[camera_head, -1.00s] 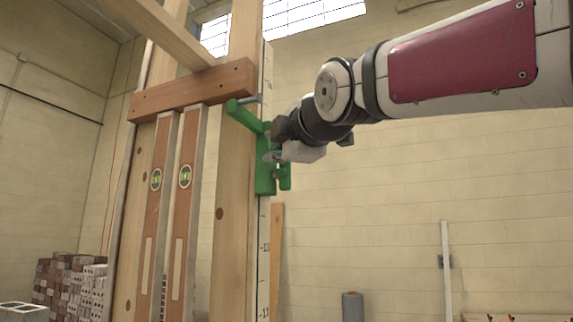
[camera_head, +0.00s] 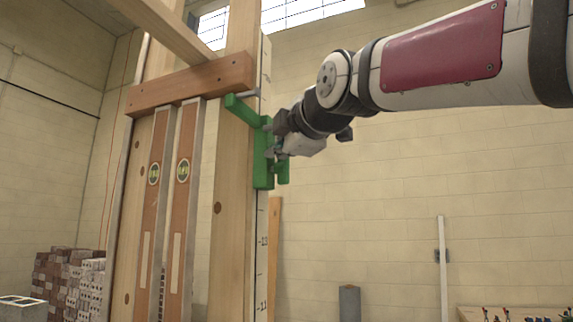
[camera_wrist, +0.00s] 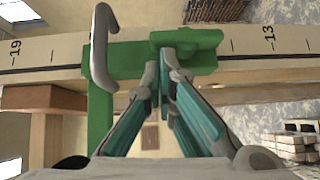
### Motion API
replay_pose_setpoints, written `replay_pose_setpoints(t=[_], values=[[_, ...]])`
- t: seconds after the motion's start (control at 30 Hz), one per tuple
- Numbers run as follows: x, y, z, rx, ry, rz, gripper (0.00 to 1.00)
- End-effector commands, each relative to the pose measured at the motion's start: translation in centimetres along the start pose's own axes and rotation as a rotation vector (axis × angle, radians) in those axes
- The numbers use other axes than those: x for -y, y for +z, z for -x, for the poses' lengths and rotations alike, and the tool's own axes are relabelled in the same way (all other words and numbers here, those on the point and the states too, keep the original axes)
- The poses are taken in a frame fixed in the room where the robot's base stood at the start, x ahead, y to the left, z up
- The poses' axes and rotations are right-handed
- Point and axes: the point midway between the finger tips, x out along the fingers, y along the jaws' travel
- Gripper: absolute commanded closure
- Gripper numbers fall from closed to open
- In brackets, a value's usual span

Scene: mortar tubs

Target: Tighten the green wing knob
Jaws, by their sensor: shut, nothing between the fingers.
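A green clamp-like slider (camera_head: 263,172) sits on the scale-marked edge of a tall wooden post, with a green arm reaching up and left. In the wrist view, the green bar that looks like the wing knob (camera_wrist: 200,38) lies just beyond the fingertips, across the slider body (camera_wrist: 128,62). My gripper (camera_wrist: 163,65) has its teal fingers together at the tips and holds nothing. The tips overlap the knob's near edge; I cannot tell whether they touch it. In the head view my gripper (camera_head: 277,147) is beside the slider and partly hides it.
A grey bent rod (camera_wrist: 102,45) stands up from the slider, left of my fingers. The wooden post (camera_head: 232,210) carries a brown crosspiece (camera_head: 190,84). Two spirit levels (camera_head: 182,200) hang left. Bricks (camera_head: 70,280) are stacked lower left.

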Motion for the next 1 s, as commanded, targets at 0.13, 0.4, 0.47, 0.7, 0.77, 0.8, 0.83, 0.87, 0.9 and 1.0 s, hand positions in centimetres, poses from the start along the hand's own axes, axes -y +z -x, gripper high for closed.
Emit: replay_pose_setpoints(t=[0.13,0.4,0.47,0.7,0.77,0.8,0.83,0.87,0.9,1.0], values=[[-0.07,0.05,-0.08,0.001,-0.017,-0.016,1.00],[-0.35,0.19,-0.14,0.002,-0.051,-0.050,1.00],[-0.41,0.21,-0.16,0.002,-0.059,-0.059,1.00],[-0.61,0.30,-0.28,0.002,-0.098,-0.096,1.00],[-0.73,0.34,-0.29,0.002,-0.106,-0.106,1.00],[-0.73,0.38,-0.32,0.002,-0.114,-0.112,1.00],[-0.74,0.40,-0.35,0.003,-0.119,-0.117,1.00],[-0.78,0.41,-0.38,0.002,-0.124,-0.123,1.00],[-0.83,0.44,-0.39,0.002,-0.131,-0.130,1.00],[-1.02,0.50,-0.43,0.003,-0.155,-0.153,1.00]])
